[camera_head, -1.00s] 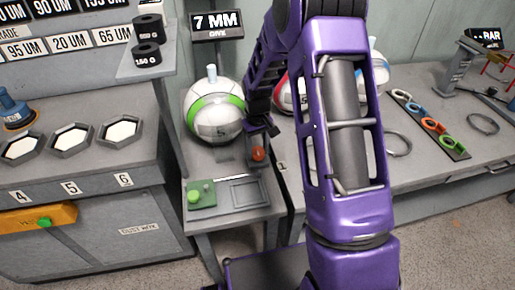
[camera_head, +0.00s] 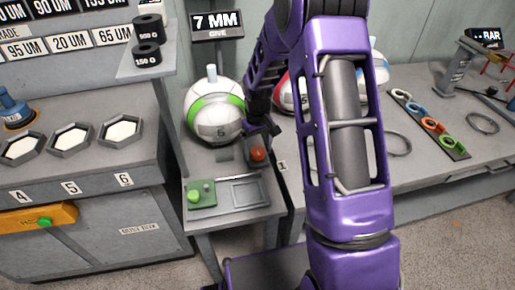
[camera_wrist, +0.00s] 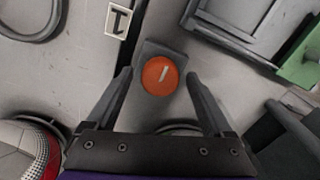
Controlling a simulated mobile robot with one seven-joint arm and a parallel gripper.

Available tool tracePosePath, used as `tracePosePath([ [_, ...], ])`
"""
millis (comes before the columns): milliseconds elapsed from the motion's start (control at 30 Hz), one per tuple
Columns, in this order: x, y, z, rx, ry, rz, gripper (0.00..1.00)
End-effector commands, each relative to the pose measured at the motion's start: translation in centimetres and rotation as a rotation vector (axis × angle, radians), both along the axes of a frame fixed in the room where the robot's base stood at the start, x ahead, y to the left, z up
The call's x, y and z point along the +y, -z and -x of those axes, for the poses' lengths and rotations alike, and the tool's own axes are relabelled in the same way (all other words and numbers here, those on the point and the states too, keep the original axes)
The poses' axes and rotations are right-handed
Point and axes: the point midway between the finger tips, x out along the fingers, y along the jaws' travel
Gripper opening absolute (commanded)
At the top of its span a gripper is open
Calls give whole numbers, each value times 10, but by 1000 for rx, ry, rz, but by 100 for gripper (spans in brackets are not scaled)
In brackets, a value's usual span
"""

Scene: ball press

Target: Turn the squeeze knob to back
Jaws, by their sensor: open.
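The squeeze knob (camera_wrist: 160,75) is a round orange-red knob with a white line mark, set on a small grey base. In the wrist view its mark is tilted, leaning to the upper right. The knob also shows in the head view (camera_head: 258,154), in front of the white and green ball. My gripper (camera_wrist: 159,80) is open, with one finger on each side of the knob and a gap on both sides. No contact shows. How high the fingertips are above the knob I cannot tell. In the head view my arm hides part of the gripper.
The white and green ball (camera_head: 214,110) stands behind the knob, under a display (camera_head: 216,25) reading 7 MM. More balls (camera_head: 379,72) and colored rings (camera_head: 432,123) are on the right.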

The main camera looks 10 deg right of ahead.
Motion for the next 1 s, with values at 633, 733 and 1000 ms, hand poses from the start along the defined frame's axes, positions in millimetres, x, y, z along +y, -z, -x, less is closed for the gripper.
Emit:
tracePosePath([
  [633,0,-104,-1,-4,1,0,86],
  [733,0,-127,-1,-5,1,0,86],
  [1000,0,-167,0,-2,0,0,86],
])
